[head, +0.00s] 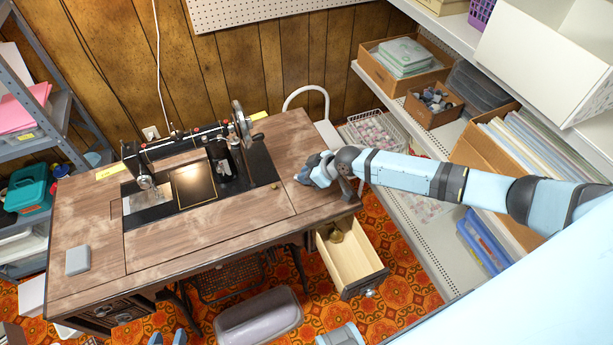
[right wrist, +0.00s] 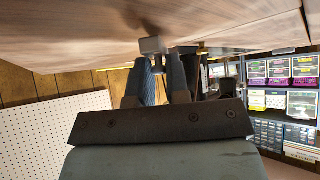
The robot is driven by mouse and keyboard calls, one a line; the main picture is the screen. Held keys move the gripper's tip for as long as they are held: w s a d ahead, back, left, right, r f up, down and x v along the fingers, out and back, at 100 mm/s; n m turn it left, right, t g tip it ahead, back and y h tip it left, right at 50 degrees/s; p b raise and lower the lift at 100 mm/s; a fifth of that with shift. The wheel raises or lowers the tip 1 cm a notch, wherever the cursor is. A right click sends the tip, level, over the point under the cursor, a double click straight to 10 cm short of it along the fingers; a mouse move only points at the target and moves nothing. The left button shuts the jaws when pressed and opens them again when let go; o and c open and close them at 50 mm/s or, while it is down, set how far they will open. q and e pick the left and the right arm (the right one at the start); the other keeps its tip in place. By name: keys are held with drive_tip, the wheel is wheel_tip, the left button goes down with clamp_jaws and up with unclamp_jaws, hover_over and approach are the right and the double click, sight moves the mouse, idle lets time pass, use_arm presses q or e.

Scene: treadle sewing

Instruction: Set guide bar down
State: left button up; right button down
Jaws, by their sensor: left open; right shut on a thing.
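My right gripper (head: 305,178) is low over the right end of the wooden sewing table (head: 210,235), right of the black sewing machine (head: 185,150). In the right wrist view its fingers (right wrist: 160,68) are shut on a small grey block, which I take to be the guide bar (right wrist: 152,46). The bar is at or very near the tabletop (right wrist: 90,40); I cannot tell whether it touches. In the head view the gripper hides the bar. My left gripper (head: 167,338) shows only its blue fingertips at the bottom edge, apart and empty, below the table front.
An open drawer (head: 365,262) with a brass-coloured thing inside juts out below the table's right end. A grey box (head: 78,260) sits at the table's left. A brass knob (head: 275,186) is near the machine. Loaded shelves (head: 410,185) stand at the right. The table's front strip is clear.

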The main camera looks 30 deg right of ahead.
wheel_tip(320, 180, up, 19)
drive_tip(key=s+a+r+m+t+h+p, duration=0.2)
drive_tip(key=s+r+m+h+p, duration=0.4)
drive_tip(key=r, duration=0.8)
drive_tip(key=s+m+p, duration=0.2)
drive_tip(key=s+p, duration=0.2)
drive_tip(key=s, duration=0.1)
drive_tip(key=shift+s, duration=0.2)
